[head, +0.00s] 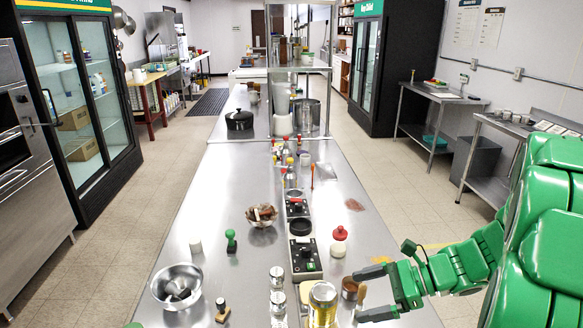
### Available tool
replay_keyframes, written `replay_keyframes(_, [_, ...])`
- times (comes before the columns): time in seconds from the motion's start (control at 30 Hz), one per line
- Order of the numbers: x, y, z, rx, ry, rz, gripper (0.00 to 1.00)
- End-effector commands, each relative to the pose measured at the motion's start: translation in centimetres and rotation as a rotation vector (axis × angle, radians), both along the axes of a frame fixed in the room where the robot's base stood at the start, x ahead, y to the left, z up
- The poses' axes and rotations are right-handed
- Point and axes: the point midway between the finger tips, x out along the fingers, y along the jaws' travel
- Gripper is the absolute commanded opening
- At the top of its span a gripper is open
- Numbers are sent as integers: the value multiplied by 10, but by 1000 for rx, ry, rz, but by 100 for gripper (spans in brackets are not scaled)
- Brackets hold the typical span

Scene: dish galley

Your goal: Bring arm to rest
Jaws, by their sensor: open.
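My green arm reaches in from the right in the head view. My gripper (366,294) is low over the near right part of the steel counter (190,222). Its two dark fingers point left and are spread apart. A wooden-handled tool (361,293) and a brown cup (349,289) show close to the fingers. I cannot tell whether the fingers touch them. Nothing is clearly held between the fingers.
A glass jar (322,304), shakers (277,300), a metal bowl (177,286), a red-topped white jar (339,242) and a black burner unit (305,258) stand on the near counter. A black pot (239,120) stands farther back. Floor aisles lie on both sides.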

Motion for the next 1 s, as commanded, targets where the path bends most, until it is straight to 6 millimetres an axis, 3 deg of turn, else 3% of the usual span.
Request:
replay_keyframes(0.3, [6, -7, -10, -466, -255, 404, 99])
replay_keyframes(0.47, [15, -15, 2, -696, -408, 638, 99])
replay_keyframes(0.57, [11, -13, 12, -788, -482, 763, 99])
replay_keyframes(0.77, [-18, 4, 22, -854, -568, 947, 99])
replay_keyframes(1.0, [-91, 53, 7, -722, -626, 1165, 99])
